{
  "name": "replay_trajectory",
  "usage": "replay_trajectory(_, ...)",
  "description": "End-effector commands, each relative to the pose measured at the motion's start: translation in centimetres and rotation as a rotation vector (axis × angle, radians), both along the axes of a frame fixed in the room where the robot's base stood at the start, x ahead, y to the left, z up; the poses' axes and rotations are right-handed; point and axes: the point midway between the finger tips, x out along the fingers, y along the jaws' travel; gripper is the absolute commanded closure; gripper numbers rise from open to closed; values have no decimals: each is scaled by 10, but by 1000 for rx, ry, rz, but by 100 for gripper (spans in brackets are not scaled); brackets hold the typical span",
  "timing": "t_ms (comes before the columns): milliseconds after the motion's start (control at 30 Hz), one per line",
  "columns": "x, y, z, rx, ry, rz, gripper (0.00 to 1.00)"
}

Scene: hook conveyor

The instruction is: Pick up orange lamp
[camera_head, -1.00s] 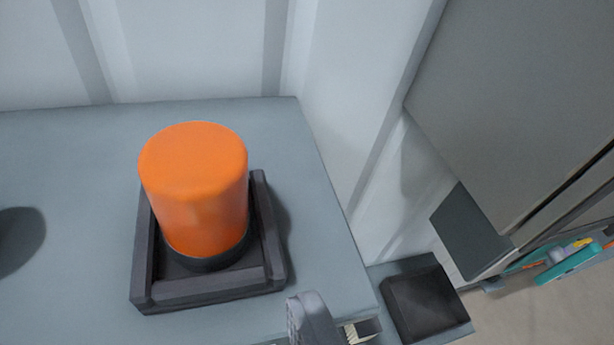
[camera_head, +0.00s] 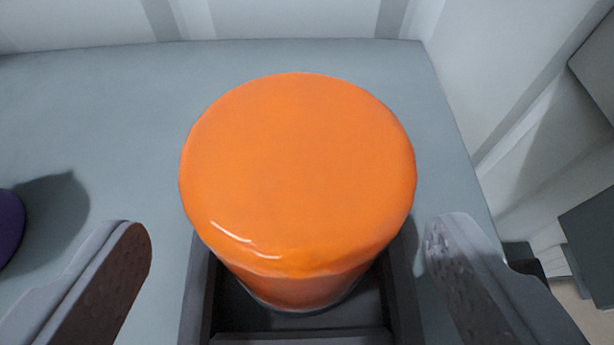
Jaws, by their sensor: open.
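The orange lamp (camera_head: 300,175) is a smooth orange cylinder with a rounded top edge. It stands upright in a dark square holder (camera_head: 300,338) on the grey table, in the middle of the head camera view. My gripper (camera_head: 286,245) is open, one finger at the lower left and one at the lower right. The fingers are on either side of the lamp in the picture, with visible gaps, and do not touch it. The lamp's base is mostly hidden below its top.
The grey table (camera_head: 110,110) is mostly clear around the holder. A purple object (camera_head: 8,228) is cut off at the left edge. A pale ribbed wall (camera_head: 290,18) stands behind the table, and a light panel (camera_head: 500,70) closes off its right side.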

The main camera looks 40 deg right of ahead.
Motion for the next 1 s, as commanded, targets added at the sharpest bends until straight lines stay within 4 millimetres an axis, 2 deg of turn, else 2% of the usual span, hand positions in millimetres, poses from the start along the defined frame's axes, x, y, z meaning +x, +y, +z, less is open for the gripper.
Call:
replay_trajectory(300,26,-22,-19,1,2,-1,21)
replay_trajectory(533,28,-23,-19,-1,-1,-1,21)
replay_trajectory(567,27,-22,-19,-1,-1,-1,26)
replay_trajectory(700,27,-22,-19,-1,-1,-1,65)
replay_trajectory(733,27,-22,-20,0,0,-1,72)
replay_trajectory(1000,27,-22,-19,0,0,0,72)
